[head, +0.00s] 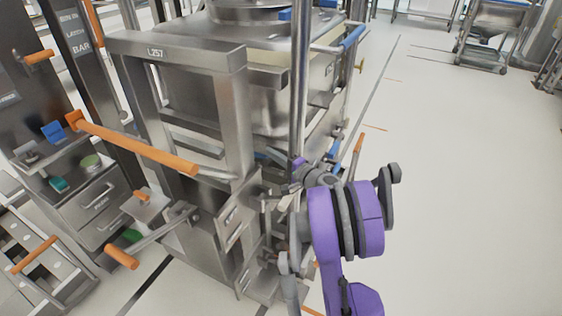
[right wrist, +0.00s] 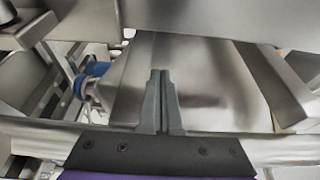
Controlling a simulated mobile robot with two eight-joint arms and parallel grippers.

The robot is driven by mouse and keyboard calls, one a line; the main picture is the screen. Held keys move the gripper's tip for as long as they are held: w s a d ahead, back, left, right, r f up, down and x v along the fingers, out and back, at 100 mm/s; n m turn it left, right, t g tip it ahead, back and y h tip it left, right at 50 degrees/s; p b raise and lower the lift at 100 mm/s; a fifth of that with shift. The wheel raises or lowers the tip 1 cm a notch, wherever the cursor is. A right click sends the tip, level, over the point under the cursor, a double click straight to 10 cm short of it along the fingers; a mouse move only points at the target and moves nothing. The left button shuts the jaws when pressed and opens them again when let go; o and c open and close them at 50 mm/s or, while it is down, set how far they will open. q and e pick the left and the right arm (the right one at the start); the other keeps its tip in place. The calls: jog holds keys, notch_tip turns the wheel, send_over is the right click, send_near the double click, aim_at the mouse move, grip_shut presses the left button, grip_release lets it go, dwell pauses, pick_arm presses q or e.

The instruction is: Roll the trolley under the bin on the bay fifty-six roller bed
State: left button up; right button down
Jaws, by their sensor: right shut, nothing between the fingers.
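A large steel bin with a rounded body (head: 262,75) stands inside a steel frame marked L257 (head: 185,52). I cannot tell for sure which part is the trolley or the roller bed; no bay fifty-six marking is readable. My purple right arm reaches up from the bottom, with its right gripper (head: 297,172) beside the steel post at the frame's right side. In the right wrist view the two grey fingers (right wrist: 160,102) are together and empty, in front of steel panels. Contact with the steel cannot be told. My left gripper is not in view.
An orange bar (head: 140,145) juts across the front of the frame. Dark panels and a drawer cabinet (head: 100,205) stand at the left. A steel wheeled cart (head: 495,35) stands far right. The pale floor (head: 460,190) at the right is clear.

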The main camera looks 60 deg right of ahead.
aim_at(260, 167)
jog(key=w+a+b, duration=0.1)
jog(key=w+a, duration=0.2)
dwell(0.4)
